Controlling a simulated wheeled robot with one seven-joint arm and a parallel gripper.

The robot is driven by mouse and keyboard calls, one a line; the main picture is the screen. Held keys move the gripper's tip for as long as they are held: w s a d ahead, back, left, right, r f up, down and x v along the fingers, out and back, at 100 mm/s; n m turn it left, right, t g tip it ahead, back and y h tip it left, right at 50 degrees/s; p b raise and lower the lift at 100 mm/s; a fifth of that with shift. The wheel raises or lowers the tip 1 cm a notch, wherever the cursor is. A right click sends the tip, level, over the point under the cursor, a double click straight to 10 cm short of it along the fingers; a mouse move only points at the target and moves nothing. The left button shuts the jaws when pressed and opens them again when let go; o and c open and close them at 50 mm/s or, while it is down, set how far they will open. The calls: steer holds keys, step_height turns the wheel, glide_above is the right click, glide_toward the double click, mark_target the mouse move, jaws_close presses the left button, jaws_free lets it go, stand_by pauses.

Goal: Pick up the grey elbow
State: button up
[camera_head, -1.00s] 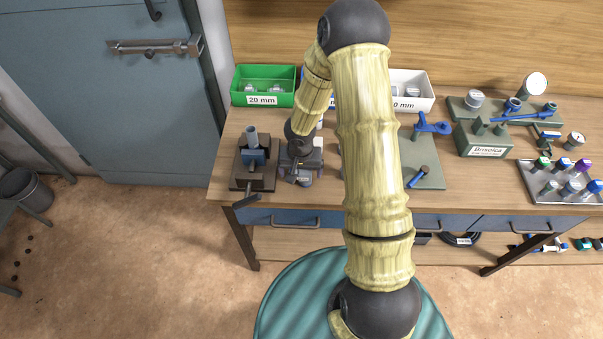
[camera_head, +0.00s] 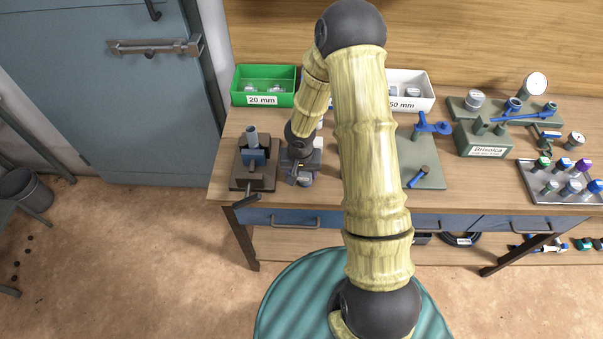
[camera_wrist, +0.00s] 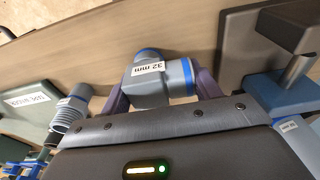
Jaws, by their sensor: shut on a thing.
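The grey elbow (camera_wrist: 152,84) with blue rings and a "32 mm" label is between the two fingers of my gripper (camera_wrist: 160,92) in the wrist view. The fingers are shut on it, one on each side. In the head view my gripper (camera_head: 301,172) is low over the front left part of the workbench, just right of the vise. The elbow is mostly hidden there by the gripper and wrist. I cannot tell whether the elbow touches the bench.
A vise (camera_head: 254,165) holding an upright grey pipe stands close left of my gripper. A green bin (camera_head: 264,87) labelled "20 mm" and a white bin (camera_head: 412,92) are behind. A grey-green board (camera_head: 430,172) and a fittings tray (camera_head: 562,184) are to the right.

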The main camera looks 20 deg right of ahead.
steer(key=shift+r, duration=0.1)
step_height(320, 180, up, 10)
steer(key=shift+f+p, duration=0.1)
steer(key=shift+p, duration=0.6)
steer(key=shift+w, duration=0.1)
